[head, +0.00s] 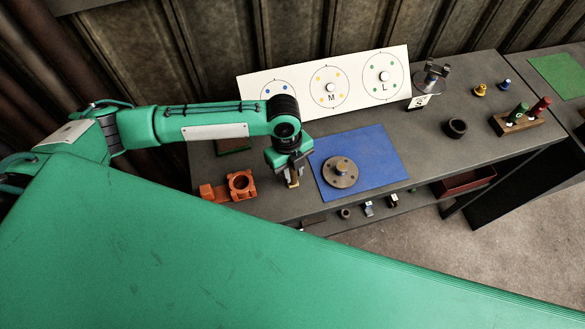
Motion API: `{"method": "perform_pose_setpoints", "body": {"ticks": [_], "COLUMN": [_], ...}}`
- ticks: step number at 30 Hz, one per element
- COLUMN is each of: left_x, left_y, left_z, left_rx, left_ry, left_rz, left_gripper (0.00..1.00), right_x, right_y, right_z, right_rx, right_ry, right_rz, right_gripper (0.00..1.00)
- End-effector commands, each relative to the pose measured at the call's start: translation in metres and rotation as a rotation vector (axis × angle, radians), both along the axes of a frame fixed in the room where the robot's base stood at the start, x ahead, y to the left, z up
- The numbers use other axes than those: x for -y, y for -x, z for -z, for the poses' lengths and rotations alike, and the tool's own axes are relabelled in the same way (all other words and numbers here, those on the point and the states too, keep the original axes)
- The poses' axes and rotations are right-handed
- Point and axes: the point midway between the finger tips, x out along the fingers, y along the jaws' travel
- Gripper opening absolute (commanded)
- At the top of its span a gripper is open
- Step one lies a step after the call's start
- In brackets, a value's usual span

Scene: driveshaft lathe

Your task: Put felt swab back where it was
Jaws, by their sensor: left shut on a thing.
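My left gripper (293,181) points down over the dark table, just left of the blue mat. It is shut on a small tan piece that shows between its fingers, which looks like the felt swab (294,174). Most of the piece is hidden by the fingers, and I cannot tell whether its lower end touches the table. My right gripper is not in view.
The blue mat (384,174) holds a brown flanged disc (340,172). Orange fixtures (241,184) stand left of the gripper. A white board with dotted circles (308,87) stands behind. A dark ring (456,128) and a wooden rack (517,124) sit right; table between is clear.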

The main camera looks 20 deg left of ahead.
Motion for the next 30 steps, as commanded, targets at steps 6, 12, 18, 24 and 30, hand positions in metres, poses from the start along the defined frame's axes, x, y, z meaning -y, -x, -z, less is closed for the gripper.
{"method": "perform_pose_setpoints", "body": {"ticks": [6,12,18,24,30], "left_x": [0.000,0.000,-0.001,-0.007,-0.013], "left_y": [0.000,0.000,-0.002,-0.007,-0.012], "left_z": [0.002,0.002,-0.010,-0.048,-0.089], "left_rx": [-0.001,0.000,0.004,0.005,0.004], "left_ry": [-0.001,0.000,0.000,0.002,0.001], "left_rz": [0.000,0.000,0.000,0.001,0.000], "left_gripper": [0.45,0.45,0.45,0.45,0.45], "right_x": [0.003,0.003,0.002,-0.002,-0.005], "right_y": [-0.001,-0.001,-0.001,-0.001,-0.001], "right_z": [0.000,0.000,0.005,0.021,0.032], "right_rx": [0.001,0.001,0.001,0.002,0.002], "right_ry": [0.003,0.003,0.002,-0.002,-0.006], "right_rz": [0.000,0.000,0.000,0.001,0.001], "right_gripper": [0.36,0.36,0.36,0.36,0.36]}}
